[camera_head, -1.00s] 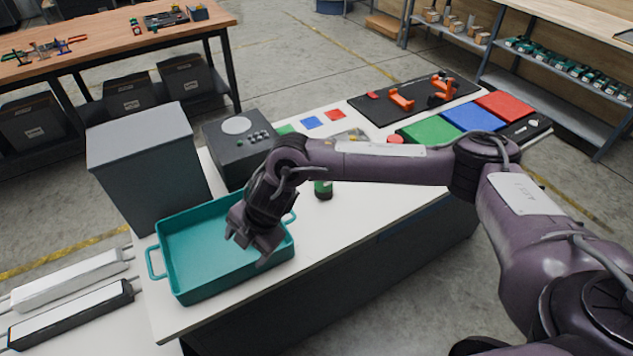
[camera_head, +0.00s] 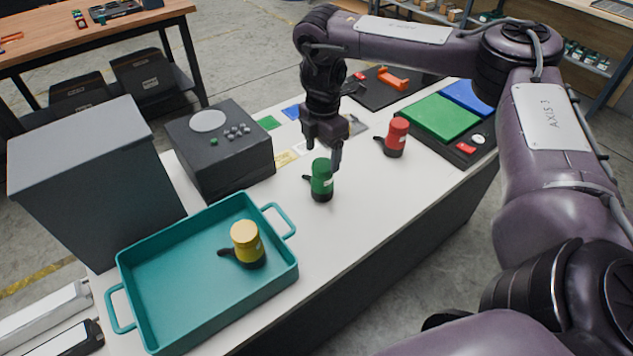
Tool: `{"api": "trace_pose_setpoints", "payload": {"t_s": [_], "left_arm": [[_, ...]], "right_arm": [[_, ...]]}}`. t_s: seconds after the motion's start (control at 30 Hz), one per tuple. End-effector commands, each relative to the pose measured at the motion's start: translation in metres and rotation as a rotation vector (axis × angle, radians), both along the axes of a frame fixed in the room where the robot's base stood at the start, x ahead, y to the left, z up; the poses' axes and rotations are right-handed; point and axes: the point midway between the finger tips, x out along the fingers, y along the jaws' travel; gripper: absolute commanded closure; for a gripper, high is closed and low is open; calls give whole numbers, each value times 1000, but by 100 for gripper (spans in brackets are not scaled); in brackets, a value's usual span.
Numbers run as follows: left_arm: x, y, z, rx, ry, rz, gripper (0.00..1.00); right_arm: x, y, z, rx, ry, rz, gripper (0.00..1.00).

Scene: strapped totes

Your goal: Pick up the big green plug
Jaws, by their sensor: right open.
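The big green plug (camera_head: 321,181) stands upright on the white table, to the right of the teal tray. It has a green body, a dark base and a small dark lever on its left. My right gripper (camera_head: 322,160) is directly above it, pointing down, with its open fingers around or just beside the plug's top. I cannot tell whether the fingers touch the plug. My left gripper is not in view.
A yellow plug (camera_head: 247,245) stands in the teal tray (camera_head: 285,283). A red plug (camera_head: 396,138) stands to the right. A dark box with buttons (camera_head: 222,160) and a tall grey box (camera_head: 95,190) stand at left. Green and blue pads (camera_head: 441,116) lie at the right.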

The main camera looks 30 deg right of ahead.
Motion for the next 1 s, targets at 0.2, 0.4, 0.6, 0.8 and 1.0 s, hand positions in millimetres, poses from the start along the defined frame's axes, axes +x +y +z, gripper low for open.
{"api": "trace_pose_setpoints", "payload": {"t_s": [0.2, 0.4, 0.6, 0.8, 1.0], "left_arm": [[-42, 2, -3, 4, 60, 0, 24], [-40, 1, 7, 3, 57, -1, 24], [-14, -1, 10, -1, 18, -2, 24], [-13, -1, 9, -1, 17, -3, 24], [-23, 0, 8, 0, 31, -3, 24]], "right_arm": [[-4, 1, -25, 0, 3, 1, 27], [-6, 3, -54, -2, 2, 1, 27], [-5, 3, -64, -1, -1, 1, 27], [-5, 3, -64, -1, -1, 1, 35], [-5, 4, -64, 0, -1, 2, 61]]}}
